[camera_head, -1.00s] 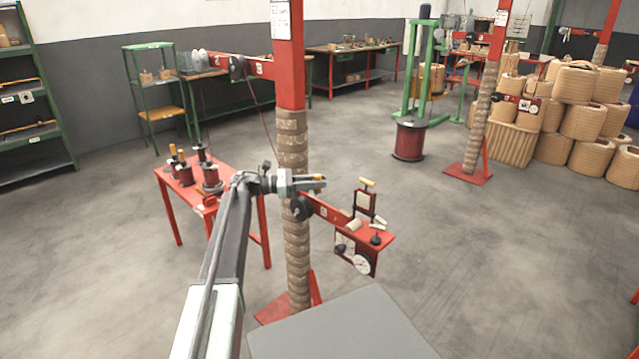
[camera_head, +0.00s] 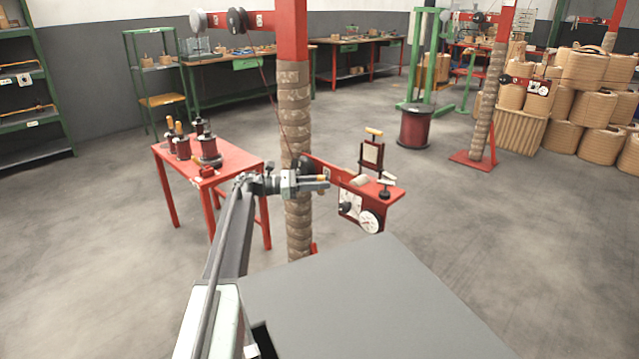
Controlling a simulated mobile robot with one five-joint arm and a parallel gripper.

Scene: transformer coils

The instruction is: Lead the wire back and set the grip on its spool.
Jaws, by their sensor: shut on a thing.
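My gripper (camera_head: 326,182) is in front of the wrapped post, its fingers pointing right. It is shut on a small yellowish piece, seemingly the wire grip (camera_head: 321,177), mostly hidden by the fingers. A thin dark red wire (camera_head: 272,100) runs from the round black wheel (camera_head: 237,20) on the red arm down past the post towards my gripper; its lower end is hard to make out. Dark red spools stand on the red table (camera_head: 228,165) to the left: a larger one (camera_head: 208,148) in front and smaller ones (camera_head: 182,147) behind. My gripper is right of the table, apart from the spools.
The wrapped post (camera_head: 297,110) stands close behind my gripper. A red bracket (camera_head: 370,190) with a dial and small fittings juts out right of it. A big red spool (camera_head: 415,127) under a green frame and stacked tan coils (camera_head: 580,95) are farther back. Floor is clear at right.

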